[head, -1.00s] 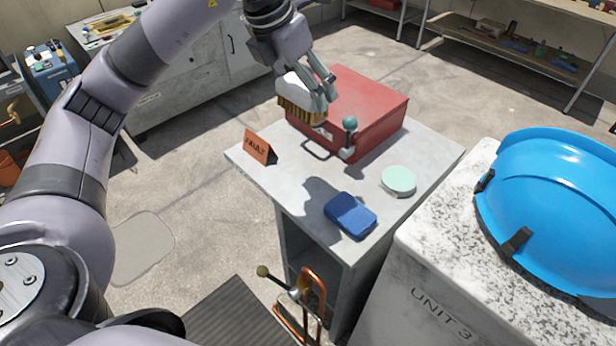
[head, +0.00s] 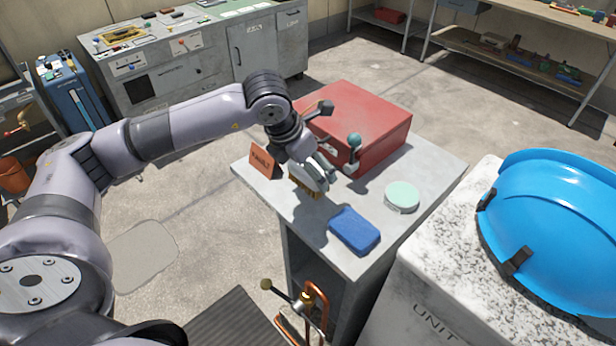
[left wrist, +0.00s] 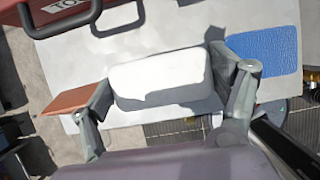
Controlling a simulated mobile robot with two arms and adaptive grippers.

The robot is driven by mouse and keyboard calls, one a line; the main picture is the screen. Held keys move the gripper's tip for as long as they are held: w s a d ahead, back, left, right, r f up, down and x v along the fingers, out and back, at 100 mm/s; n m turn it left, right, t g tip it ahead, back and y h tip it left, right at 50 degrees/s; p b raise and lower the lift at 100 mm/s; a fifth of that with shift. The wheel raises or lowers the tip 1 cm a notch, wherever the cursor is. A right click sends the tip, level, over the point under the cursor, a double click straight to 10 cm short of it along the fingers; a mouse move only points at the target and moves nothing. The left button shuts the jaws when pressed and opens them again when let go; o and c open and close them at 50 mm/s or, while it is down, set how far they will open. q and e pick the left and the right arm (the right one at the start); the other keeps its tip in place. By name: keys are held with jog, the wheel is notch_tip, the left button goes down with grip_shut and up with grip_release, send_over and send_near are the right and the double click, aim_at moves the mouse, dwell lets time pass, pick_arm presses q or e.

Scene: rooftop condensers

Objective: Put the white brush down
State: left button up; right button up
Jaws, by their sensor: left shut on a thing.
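The white brush (left wrist: 160,79) is a white block with tan bristles; it also shows in the head view (head: 308,184), bristles downward. My left gripper (head: 316,176) is shut on it, with one finger at each end of the block in the left wrist view (left wrist: 168,92). The brush is over the grey table top (head: 300,216), between the orange sign and the blue sponge. I cannot tell whether the bristles touch the table. My right gripper is not in view.
A red toolbox (head: 375,115) stands at the table's back. An orange sign (head: 264,162), a blue sponge (head: 355,231) and a pale green round tin (head: 402,196) sit on the table. A blue helmet (head: 555,225) rests on the speckled unit (head: 455,245) at right.

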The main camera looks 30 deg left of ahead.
pick_arm(q)
jog(key=shift+f, duration=1.95)
jog(key=shift+f, duration=0.15)
jog(key=o, duration=1)
jog(key=shift+o, duration=1.4)
